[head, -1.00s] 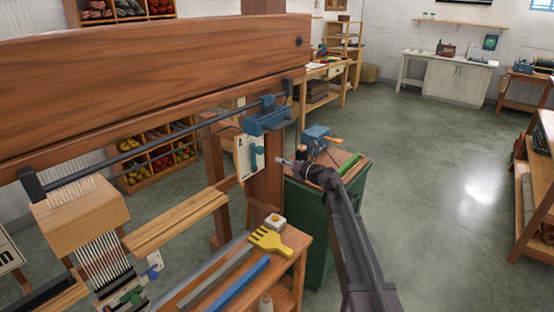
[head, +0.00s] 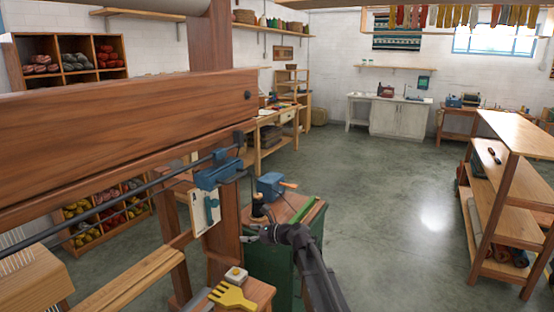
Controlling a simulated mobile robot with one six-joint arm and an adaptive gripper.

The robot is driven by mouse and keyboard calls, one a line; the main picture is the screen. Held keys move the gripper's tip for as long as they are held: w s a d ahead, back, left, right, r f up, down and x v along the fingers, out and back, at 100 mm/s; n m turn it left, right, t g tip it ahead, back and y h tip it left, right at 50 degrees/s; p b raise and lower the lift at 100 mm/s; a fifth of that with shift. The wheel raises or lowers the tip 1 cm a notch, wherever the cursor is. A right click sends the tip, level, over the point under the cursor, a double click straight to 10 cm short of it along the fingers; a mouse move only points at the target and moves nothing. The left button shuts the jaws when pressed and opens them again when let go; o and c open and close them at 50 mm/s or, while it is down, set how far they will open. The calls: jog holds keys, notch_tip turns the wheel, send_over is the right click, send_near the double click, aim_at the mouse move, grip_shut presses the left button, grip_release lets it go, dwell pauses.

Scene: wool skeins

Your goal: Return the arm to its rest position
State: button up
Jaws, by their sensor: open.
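My arm reaches up from the bottom middle of the head view, and my gripper (head: 256,235) is at its end, pointing left. The gripper is open, small in the picture, and I see nothing held in it. It appears in front of the green cabinet (head: 270,262), near the loom's right post (head: 226,215). I cannot tell whether it touches anything.
The wooden loom (head: 120,115) fills the left side. A blue device (head: 270,186) stands on the cabinet. A yellow comb (head: 232,297) lies on a small wooden stand below. A wooden shelf rack (head: 510,180) stands at the right. Concrete floor (head: 395,220) between is clear.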

jog(key=s+d+f+n+g+h+p, duration=0.1)
jog(key=s+d+f+n+g+h, duration=0.1)
jog(key=s+d+n, duration=0.5)
jog(key=s+d+f+n+g+h+p, duration=0.1)
jog(key=s+d+f+n+h, duration=0.4)
jog(key=s+d, duration=0.6)
jog(key=s+d+f+n+g+h+p, duration=0.1)
jog(key=s+d+f+n+g+h, duration=0.2)
jog(key=s+d+n+h, duration=0.3)
jog(key=s+d+n, duration=0.3)
jog(key=s+n, duration=0.1)
jog(key=shift+f+h, duration=0.35)
jog(key=shift+h, duration=0.05)
